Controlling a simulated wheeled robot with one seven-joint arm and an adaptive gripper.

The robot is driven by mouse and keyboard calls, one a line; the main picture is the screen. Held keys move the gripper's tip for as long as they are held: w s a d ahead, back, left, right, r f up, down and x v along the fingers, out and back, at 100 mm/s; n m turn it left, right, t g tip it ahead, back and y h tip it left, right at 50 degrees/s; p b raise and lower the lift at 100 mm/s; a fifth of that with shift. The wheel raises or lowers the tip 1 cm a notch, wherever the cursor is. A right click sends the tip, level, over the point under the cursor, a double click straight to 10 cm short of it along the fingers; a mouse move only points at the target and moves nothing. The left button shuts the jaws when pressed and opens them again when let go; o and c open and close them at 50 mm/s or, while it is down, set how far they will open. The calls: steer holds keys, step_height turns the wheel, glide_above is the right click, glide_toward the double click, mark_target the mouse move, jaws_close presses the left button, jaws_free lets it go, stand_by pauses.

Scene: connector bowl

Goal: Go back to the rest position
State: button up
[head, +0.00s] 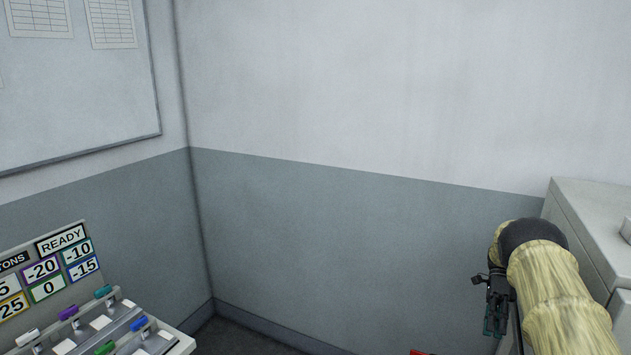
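My arm, in a pale yellow cover with a dark rounded joint, rises at the lower right of the head view. My gripper (494,328) is small and dark there, pointing down beside the arm. It hangs in front of the grey wall and close to the cabinet's left side in the picture. Its fingers are too small and dark to tell whether they are open or shut. I see nothing clearly held in it.
A light grey cabinet (588,215) stands at the right edge. A panel (68,290) with a READY sign and numbered labels stands at the lower left, with several coloured connectors before it. A whiteboard (80,100) hangs above. Bare wall fills the middle. A red bit (420,352) shows at the bottom edge.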

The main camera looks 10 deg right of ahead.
steer(key=s+a+f+n+t+h+b, duration=0.15)
steer(key=s+a+f+n+b, duration=0.3)
steer(key=f, duration=0.75)
steer(key=s+a+f+n+t+h+b, duration=0.1)
steer(key=s+a+f+n+h, duration=0.15)
steer(key=s+a+f, duration=0.65)
steer(key=s+a+f+n+t+h+b, duration=0.15)
steer(key=a+f+n, duration=0.3)
steer(key=f, duration=0.95)
steer(key=s+a+f+n+t+h+b, duration=0.1)
steer(key=s+a+f+n+b, duration=0.15)
steer(key=s+a, duration=0.4)
steer(key=s+a+f+n+t+b, duration=0.1)
steer(key=s+a+f+n+b, duration=0.15)
steer(key=s+a+n, duration=0.35)
steer(key=s+a+r+n+t+b, duration=0.3)
steer(key=s+a, duration=0.4)
steer(key=s, duration=0.4)
steer(key=shift+a+n, duration=0.25)
steer(key=shift+n, duration=0.45)
steer(key=shift+s+d, duration=0.1)
steer(key=shift+s, duration=0.05)
